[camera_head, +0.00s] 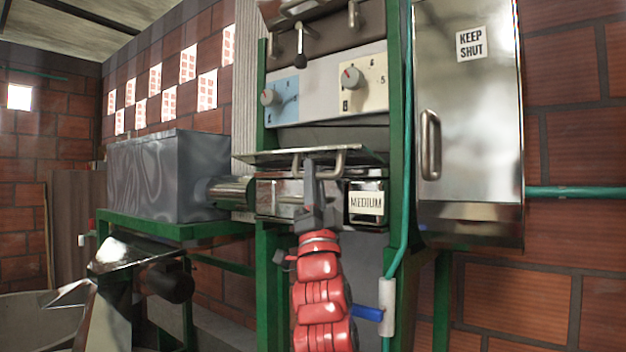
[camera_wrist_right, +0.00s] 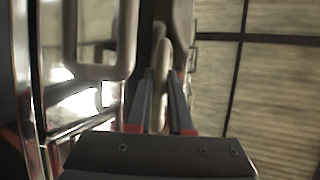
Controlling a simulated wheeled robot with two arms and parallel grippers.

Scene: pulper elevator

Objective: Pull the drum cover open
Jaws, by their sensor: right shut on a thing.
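The metal plate that looks like the drum cover (camera_head: 275,157) juts out toward me under the control panel, nearly edge-on in the head view. A bar handle (camera_head: 342,160) shows at its front underside. My right gripper (camera_head: 311,168) reaches up from below to this handle. In the right wrist view, the fingers (camera_wrist_right: 162,95) are shut on a rounded grey bar (camera_wrist_right: 161,62). The fingers hide part of the bar. My left gripper is not in view.
Below the plate are a steel front (camera_head: 280,190) and a box labelled MEDIUM (camera_head: 366,202). A steel cabinet marked KEEP SHUT (camera_head: 465,110) stands at right. The panel with two knobs (camera_head: 330,85) is above. Green frame posts (camera_head: 396,120) and a hose flank the arm.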

